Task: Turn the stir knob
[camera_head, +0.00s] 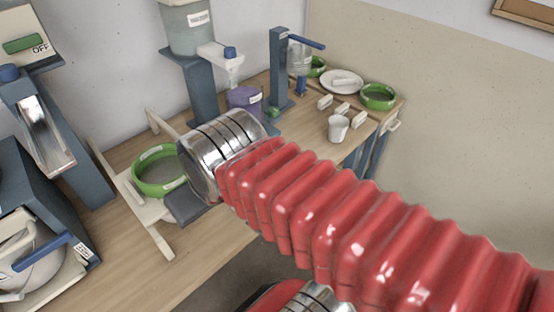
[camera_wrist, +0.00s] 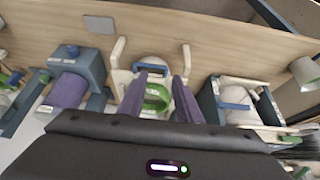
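No part is marked as the stir knob. A small blue knob (camera_head: 230,53) tops the pale fitting below the grey bucket (camera_head: 188,28), and another blue knob (camera_head: 8,73) is on the machine at the far left. My arm reaches in from the right in the head view; its fingers are hidden there behind the metal wrist. In the wrist view my gripper (camera_wrist: 160,78) shows two purple-grey fingers set apart, with nothing seen held. Beyond and between them is a green ring (camera_wrist: 157,97) at a pale frame (camera_wrist: 118,55).
A green sieve ring (camera_head: 158,187) lies by a pale wooden frame below my wrist. A switch panel reading OFF (camera_head: 24,44) is at upper left.

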